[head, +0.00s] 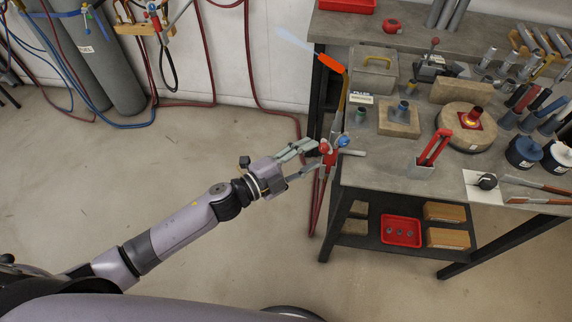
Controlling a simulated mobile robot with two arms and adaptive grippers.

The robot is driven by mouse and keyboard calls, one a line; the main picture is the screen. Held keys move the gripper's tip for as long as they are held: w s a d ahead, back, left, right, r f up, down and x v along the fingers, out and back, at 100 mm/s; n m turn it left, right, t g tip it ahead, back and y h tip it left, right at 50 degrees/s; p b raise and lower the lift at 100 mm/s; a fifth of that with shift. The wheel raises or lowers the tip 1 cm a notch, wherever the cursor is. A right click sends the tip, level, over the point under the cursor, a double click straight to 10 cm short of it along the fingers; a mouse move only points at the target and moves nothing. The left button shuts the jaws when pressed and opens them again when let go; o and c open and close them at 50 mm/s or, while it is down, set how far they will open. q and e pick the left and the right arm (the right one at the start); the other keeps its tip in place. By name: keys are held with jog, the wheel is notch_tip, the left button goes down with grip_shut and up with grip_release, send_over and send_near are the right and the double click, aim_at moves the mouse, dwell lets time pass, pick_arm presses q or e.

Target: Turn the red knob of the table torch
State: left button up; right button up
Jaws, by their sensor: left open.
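The table torch (331,158) is at the left edge of the workbench, with red hoses hanging below it. Its red knob (325,147) faces my left arm, and a blue knob (343,140) sits just right of it. My left gripper (317,157) is open, its fingers pointing right at the torch. The upper fingertip is close to the red knob; I cannot tell whether it touches. My right gripper is not in view.
The workbench (385,170) holds a grey toolbox (373,72), a round block with a glowing red piece (468,118), red-handled pliers (433,150) and several tools. A red tray (401,231) is on the lower shelf. Grey cylinders (88,55) stand back left. The floor left of the bench is clear.

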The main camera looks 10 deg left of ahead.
pick_arm(q)
jog(key=v, duration=0.9)
jog(key=w+a+f+n+y, duration=0.1)
jog(key=a+f+n+y, duration=0.25)
jog(key=f, duration=0.45)
jog(key=w+a+f+n+y, duration=0.1)
jog(key=a+f+n+y, duration=0.3)
jog(key=f, duration=0.5)
jog(key=s+a+f+n+g+y, duration=0.1)
jog(key=s+a+f+n+y, duration=0.2)
jog(key=f, duration=0.5)
jog(key=s+a+f+n+g, duration=0.2)
jog(key=s+a+f, duration=0.3)
jog(key=f, duration=0.3)
jog(key=s+f+n+g, duration=0.2)
jog(key=s+f, duration=0.3)
jog(key=s, duration=0.5)
jog(key=s+d+f+n+g+y, duration=0.1)
jog(key=s+f+n+g, duration=0.1)
jog(key=s+f, duration=0.4)
jog(key=s+f+n+g+y, duration=0.1)
jog(key=s+f+n+g, duration=0.2)
jog(key=s, duration=1.1)
notch_tip(320, 180, down, 2)
jog(key=shift+s+d+f+g, duration=0.25)
jog(key=shift+s+d+g, duration=0.05)
jog(key=shift+g, duration=0.2)
